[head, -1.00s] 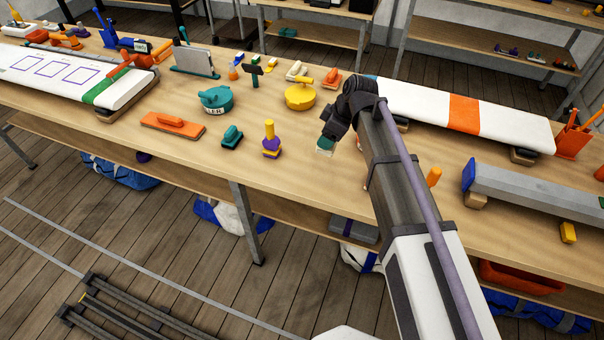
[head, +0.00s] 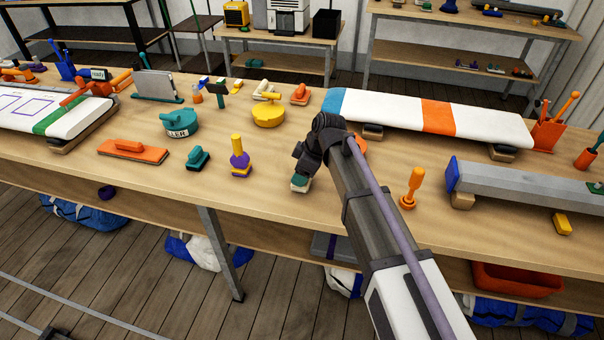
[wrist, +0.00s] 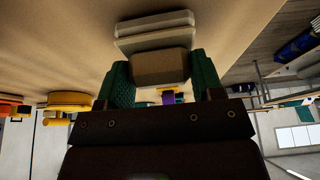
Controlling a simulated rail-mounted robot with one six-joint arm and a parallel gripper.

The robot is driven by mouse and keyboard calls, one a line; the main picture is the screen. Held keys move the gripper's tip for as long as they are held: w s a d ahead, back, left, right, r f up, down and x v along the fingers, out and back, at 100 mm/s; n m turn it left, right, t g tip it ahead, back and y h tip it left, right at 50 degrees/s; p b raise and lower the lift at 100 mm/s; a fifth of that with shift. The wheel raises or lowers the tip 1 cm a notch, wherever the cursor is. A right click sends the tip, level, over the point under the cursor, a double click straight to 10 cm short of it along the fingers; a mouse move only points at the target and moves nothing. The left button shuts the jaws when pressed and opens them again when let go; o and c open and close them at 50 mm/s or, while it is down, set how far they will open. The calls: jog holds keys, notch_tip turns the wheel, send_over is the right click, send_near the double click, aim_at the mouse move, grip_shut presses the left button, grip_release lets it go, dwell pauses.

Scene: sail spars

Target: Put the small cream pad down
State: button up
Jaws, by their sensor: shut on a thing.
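My gripper (head: 300,181) is shut on the small cream pad (head: 299,188) near the front edge of the bench, right of the purple-and-yellow stamp-like tool. In the wrist view, the gripper's green fingers (wrist: 160,82) close on both sides of the pad's blocky tan handle. The pad's pale flat body (wrist: 154,36) lies beyond the handle, facing the bench top. In the head view the arm and fingers hide most of the pad. I cannot tell whether its underside touches the wood.
The purple-and-yellow tool (head: 240,158) stands left of the gripper, with a small teal block (head: 198,158) beyond it. A yellow round case (head: 269,115) lies behind. An orange handled tool (head: 411,187) stands to the right. Bare bench top (head: 345,205) lies around the pad.

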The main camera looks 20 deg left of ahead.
jog(key=o, duration=0.8)
jog(key=shift+f, duration=0.15)
jog(key=shift+o, duration=0.2)
jog(key=shift+r+p, duration=0.3)
jog(key=shift+r, duration=0.05)
jog(key=p+v, duration=1)
jog(key=v, duration=0.1)
jog(key=shift+d+r+p, duration=0.25)
jog(key=shift+r+p, duration=0.05)
jog(key=shift+p, duration=0.05)
